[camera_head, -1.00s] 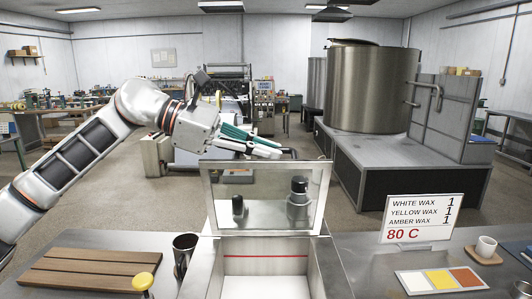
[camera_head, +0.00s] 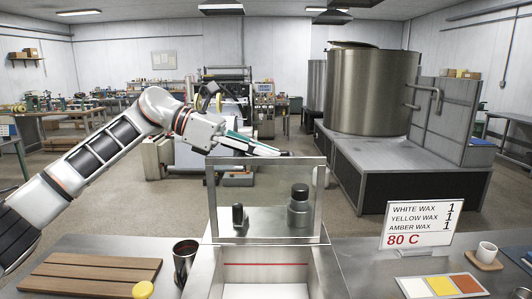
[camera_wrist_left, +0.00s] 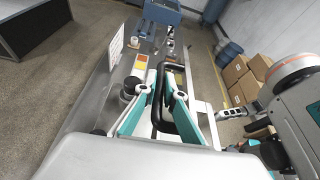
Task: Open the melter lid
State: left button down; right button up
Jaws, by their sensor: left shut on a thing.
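The melter lid (camera_head: 212,205) is a metal-framed clear panel standing roughly upright at the back edge of the melter (camera_head: 329,270). The melter's pale interior with a red line shows below it. My left gripper (camera_head: 284,153) is at the lid's top edge in the head view. In the left wrist view its teal fingers (camera_wrist_left: 165,98) are closed around a black loop handle (camera_wrist_left: 184,118). The exact contact is partly hidden by the fingers. My right gripper is not in view.
A dark metal cup (camera_head: 184,262) and a wooden board (camera_head: 90,274) are left of the melter. A wax sign (camera_head: 423,222), colour card (camera_head: 440,286) and white cup (camera_head: 486,252) are at right. A large steel tank (camera_head: 372,90) stands behind.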

pick_arm(q)
jog(key=shift+f, duration=0.25)
jog(key=c, duration=2.1)
grip_release()
jog(key=shift+c, duration=0.2)
jog(key=shift+r, duration=0.15)
jog(key=v, duration=1.2)
jog(key=shift+w, duration=0.1)
